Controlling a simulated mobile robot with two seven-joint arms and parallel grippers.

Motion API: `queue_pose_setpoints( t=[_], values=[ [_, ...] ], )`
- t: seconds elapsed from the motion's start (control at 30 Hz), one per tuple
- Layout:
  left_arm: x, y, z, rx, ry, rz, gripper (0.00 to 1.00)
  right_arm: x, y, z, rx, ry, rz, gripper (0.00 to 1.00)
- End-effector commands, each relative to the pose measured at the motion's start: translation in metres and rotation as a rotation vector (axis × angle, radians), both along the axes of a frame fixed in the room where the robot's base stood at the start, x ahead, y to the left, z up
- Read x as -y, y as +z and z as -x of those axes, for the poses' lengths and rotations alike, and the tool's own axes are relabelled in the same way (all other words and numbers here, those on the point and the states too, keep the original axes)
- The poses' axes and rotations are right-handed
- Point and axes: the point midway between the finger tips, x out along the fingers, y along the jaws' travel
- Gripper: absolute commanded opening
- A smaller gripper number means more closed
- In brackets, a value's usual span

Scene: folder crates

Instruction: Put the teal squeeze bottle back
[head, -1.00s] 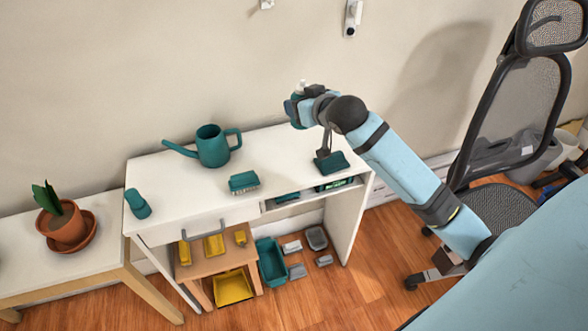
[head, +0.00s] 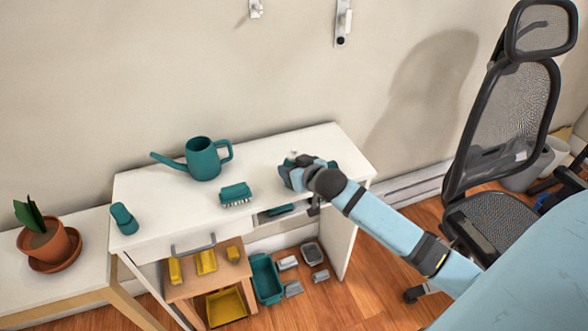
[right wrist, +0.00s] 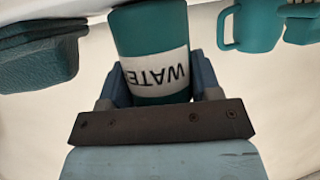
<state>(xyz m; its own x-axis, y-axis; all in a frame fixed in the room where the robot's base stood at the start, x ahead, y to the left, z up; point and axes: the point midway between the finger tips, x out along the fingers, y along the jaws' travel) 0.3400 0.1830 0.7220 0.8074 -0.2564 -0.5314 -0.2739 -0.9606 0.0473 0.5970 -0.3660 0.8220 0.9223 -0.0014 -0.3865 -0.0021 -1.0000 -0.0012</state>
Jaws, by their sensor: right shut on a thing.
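A teal bottle (right wrist: 155,35) with a white band marked WATER fills the top middle of the right wrist view, between the two fingers. My right gripper (head: 299,172) is shut on it over the right part of the white desk (head: 270,160). In the head view only a little teal and a white tip of the bottle (head: 290,163) show; my gripper hides the rest. I cannot tell whether its base touches the desk top. My left gripper is not in view.
A teal watering can (head: 204,160) and a teal brush (head: 236,194) stand left of my gripper. Another teal thing (right wrist: 40,55) is close by, at the wrist view's left. A teal object (head: 123,218) lies at the desk's left end. A shelf opening is below the desk top.

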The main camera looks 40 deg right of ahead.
Motion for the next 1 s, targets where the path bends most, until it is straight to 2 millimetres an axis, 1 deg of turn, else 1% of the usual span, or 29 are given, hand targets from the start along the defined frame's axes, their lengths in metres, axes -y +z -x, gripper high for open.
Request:
queue_pose_setpoints(
  t=[0.1,0.33,0.37,0.4,0.47,0.7,0.8,0.87,0.97,1.0],
  values=[
    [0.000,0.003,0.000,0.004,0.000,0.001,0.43,0.000,0.000,0.000,0.002,0.000,0.000,0.30],
    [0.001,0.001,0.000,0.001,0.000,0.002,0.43,0.000,-0.003,0.000,0.001,-0.001,0.001,0.30],
    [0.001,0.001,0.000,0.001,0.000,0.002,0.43,0.000,-0.004,0.000,0.000,-0.001,0.001,0.60],
    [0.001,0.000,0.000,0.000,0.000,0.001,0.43,0.000,-0.003,0.000,0.001,-0.001,0.001,0.69],
    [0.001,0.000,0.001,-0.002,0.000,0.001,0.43,0.000,-0.003,0.000,0.001,-0.001,0.001,0.83],
    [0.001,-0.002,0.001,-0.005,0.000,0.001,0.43,0.000,-0.003,0.000,0.001,-0.001,0.001,0.83],
    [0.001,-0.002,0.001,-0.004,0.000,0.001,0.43,0.000,0.001,0.000,0.003,0.001,0.002,0.83],
    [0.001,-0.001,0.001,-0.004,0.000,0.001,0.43,0.000,0.003,0.006,0.001,0.000,0.001,0.83],
    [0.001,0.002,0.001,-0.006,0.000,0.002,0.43,0.000,0.009,0.021,0.000,0.001,0.001,0.83],
    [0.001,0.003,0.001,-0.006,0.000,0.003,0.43,0.000,0.012,0.029,0.000,0.000,0.001,0.83]
  ],
)
